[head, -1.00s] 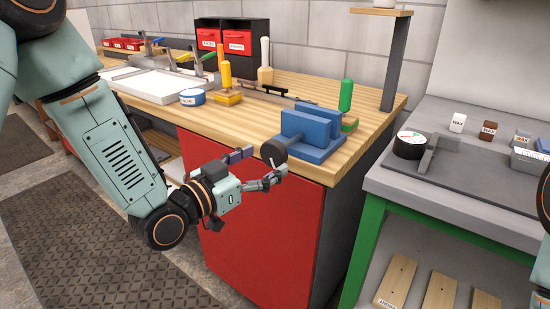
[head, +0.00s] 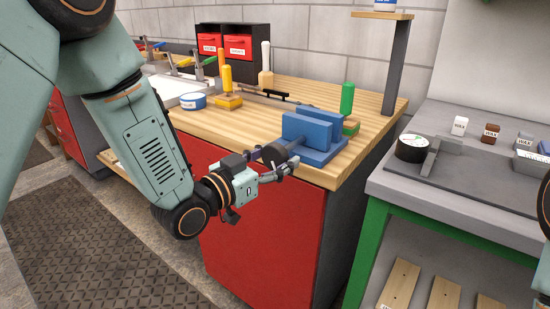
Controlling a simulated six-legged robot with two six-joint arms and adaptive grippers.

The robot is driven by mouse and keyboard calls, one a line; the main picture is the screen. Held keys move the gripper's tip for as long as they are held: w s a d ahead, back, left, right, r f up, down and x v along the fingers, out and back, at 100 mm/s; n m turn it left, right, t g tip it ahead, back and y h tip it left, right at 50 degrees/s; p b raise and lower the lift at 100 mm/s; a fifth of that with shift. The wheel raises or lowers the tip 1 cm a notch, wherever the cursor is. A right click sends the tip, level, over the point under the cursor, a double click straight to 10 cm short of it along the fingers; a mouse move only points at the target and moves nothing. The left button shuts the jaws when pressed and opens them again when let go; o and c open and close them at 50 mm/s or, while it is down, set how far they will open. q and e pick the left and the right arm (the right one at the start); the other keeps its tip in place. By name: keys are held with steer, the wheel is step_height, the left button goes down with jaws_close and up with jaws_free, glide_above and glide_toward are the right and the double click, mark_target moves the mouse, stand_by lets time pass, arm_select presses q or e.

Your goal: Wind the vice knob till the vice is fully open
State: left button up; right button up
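The blue vice (head: 322,155) sits at the front right corner of the wooden bench top. Its two upright blue plates stand close together with a narrow gap between them. The dark round vice knob (head: 274,153) sticks out on the vice's left-front side, over the bench edge. My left gripper (head: 277,160) is at the knob, with one finger on its left and the other at its lower right. The knob partly hides the fingertips, so I cannot tell whether they press on it. My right gripper is out of view.
A green-handled tool (head: 347,99) stands behind the vice. A yellow-handled tool (head: 226,85) and a blue-and-white tape roll (head: 193,101) are farther left on the bench (head: 225,127). A grey table (head: 420,192) with a green frame stands to the right.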

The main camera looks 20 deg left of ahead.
arm_select(q)
steer(key=c, duration=0.7)
steer(key=shift+o, duration=0.2)
steer(key=n+p, duration=0.1)
steer(key=n, duration=0.2)
steer(key=shift+d+n+p, duration=0.1)
steer(key=shift+n+p, duration=0.25)
steer(key=shift+n, duration=0.05)
steer(key=n+t+p, duration=0.1)
steer(key=n+p, duration=0.1)
steer(key=n, duration=0.3)
steer(key=shift+r+n, duration=0.15)
steer(key=shift+n, duration=0.25)
steer(key=n+p, duration=0.1)
steer(key=n, duration=0.3)
steer(key=shift+d+r+n+y+p, duration=0.1)
steer(key=shift+n+y+p, duration=0.2)
steer(key=shift+n+p, duration=0.1)
steer(key=shift+r+n+t+y+p, duration=0.15)
steer(key=shift+n+p, duration=0.25)
steer(key=shift+n, duration=0.65)
steer(key=shift+f+n+t+y+p, duration=0.15)
steer(key=shift+n+t+p, duration=0.2)
steer(key=shift+n, duration=0.7)
steer(key=shift+r, duration=0.1)
